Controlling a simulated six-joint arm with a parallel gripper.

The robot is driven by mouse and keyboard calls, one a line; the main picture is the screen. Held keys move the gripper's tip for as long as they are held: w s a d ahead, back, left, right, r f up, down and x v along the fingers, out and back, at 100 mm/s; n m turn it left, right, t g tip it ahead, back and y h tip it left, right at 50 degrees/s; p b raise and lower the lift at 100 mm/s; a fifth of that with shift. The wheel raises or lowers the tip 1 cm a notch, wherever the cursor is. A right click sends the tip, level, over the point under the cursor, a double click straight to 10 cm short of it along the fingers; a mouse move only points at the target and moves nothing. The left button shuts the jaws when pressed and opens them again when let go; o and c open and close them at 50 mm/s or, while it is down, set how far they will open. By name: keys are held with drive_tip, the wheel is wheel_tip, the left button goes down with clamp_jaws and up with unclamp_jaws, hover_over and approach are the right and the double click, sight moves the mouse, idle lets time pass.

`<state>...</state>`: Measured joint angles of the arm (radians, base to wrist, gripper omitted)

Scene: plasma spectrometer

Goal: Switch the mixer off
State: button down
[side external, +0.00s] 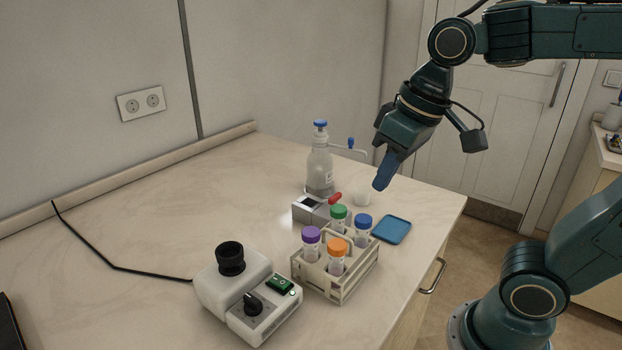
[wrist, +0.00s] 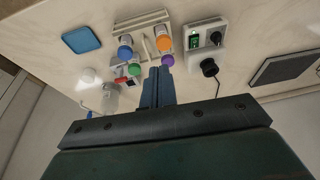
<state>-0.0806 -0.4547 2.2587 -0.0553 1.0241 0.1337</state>
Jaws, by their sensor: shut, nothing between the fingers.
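The mixer (side external: 246,292) is a white box at the front of the bench, with a black round cup head (side external: 230,258), a black knob (side external: 254,304) and a green rocker switch (side external: 280,285). The switch looks lit green. The mixer also shows in the wrist view (wrist: 206,37), at the upper right, with the green switch (wrist: 194,42) on its near corner. My gripper (side external: 380,186) is shut and empty, its blue fingers pointing down above the back right of the bench, well away from the mixer. Its shut fingers also show in the wrist view (wrist: 160,72).
A wooden rack (side external: 346,286) with several capped tubes stands right of the mixer. A black cable runs from the mixer to the wall.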

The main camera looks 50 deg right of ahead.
drive_tip(key=w+a+g, duration=0.3)
drive_tip(key=w+a, duration=0.2)
drive_tip(key=w, duration=0.3)
drive_tip(key=g, duration=0.2)
hover_over(282, 283)
drive_tip(key=w, duration=0.3)
drive_tip(key=shift+h, duration=0.3)
wheel_tip(282, 283, down, 5)
drive_tip(key=shift+s+f, duration=0.1)
drive_tip(key=shift+s, duration=0.05)
drive_tip(key=f, duration=0.4)
drive_tip(key=s+f, duration=0.1)
drive_tip(key=f, duration=0.4)
drive_tip(key=s+f, duration=0.1)
drive_tip(key=f, duration=0.4)
drive_tip(key=shift+s, duration=0.1)
drive_tip(key=shift+r, duration=0.1)
